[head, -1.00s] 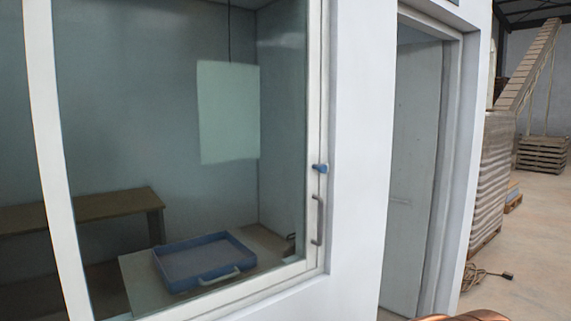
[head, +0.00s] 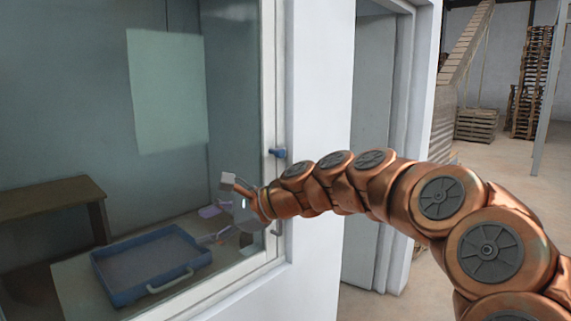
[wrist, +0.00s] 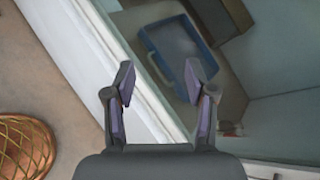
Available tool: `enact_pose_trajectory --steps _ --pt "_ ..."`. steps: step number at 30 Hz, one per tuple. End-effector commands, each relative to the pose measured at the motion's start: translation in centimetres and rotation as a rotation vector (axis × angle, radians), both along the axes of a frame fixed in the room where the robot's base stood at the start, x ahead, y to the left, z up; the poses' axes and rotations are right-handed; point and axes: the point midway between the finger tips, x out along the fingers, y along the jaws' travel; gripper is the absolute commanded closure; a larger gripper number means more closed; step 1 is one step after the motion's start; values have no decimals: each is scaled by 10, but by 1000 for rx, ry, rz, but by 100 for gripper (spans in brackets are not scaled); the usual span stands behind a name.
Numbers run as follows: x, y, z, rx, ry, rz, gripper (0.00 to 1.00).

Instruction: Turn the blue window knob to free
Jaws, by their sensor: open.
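The blue window knob (head: 277,153) sits on the right upright of the white window frame (head: 269,80) in the head view. It looks roughly crosswise to the upright; its exact setting is too small to tell. My gripper (head: 208,225) is in front of the glass, below and left of the knob, and apart from it. Its fingers are spread with nothing between them, which the wrist view (wrist: 160,80) also shows. I cannot make out the knob in the wrist view. My arm passes just below the knob and partly covers the grey pull handle (head: 278,229) beneath it.
Behind the glass, a blue tray (head: 118,292) with a pale handle lies on a light surface, and a brown bench (head: 50,205) stands at left. A doorway (head: 373,140) opens right of the white wall (head: 320,150). Pallets (head: 477,125) stand far right.

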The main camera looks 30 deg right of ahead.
Motion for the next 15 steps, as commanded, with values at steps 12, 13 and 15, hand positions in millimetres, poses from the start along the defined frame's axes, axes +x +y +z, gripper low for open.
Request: enact_pose_trajectory --steps 12,13,15 --pt "51 -268 82 855 35 -629 45" --pt "51 -275 82 875 35 -640 45" --pt "51 -284 83 905 36 -657 45"
